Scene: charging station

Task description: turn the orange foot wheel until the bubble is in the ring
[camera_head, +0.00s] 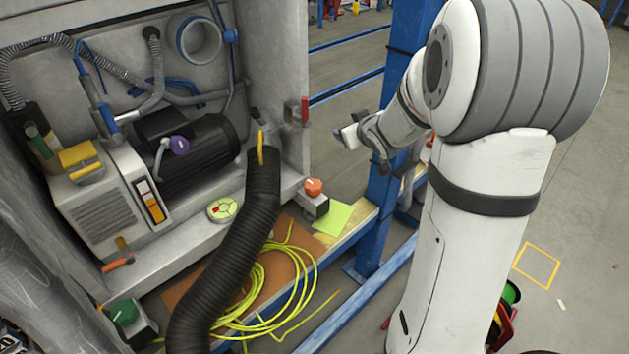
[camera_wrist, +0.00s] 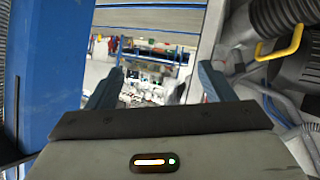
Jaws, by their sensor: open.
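The orange foot wheel (camera_head: 313,187) sits on top of a small grey block at the right end of the machine's ledge. A round yellow-green level (camera_head: 223,208) with a pale rim and a red mark lies on the ledge to its left. It is too small to tell where its bubble is against the ring. My gripper (camera_head: 345,135) is in the air, above and to the right of the orange wheel, apart from it. In the wrist view, its two fingers (camera_wrist: 160,85) are spread with nothing between them. The orange wheel is not seen in the wrist view.
A thick black hose (camera_head: 235,245) with a yellow handle crosses in front of the ledge. A blue post (camera_head: 385,190) stands close to my gripper. A green knob (camera_head: 124,312) is at lower left, and a yellow cable (camera_head: 262,290) lies coiled below. A yellow-green sheet (camera_head: 333,217) lies by the wheel.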

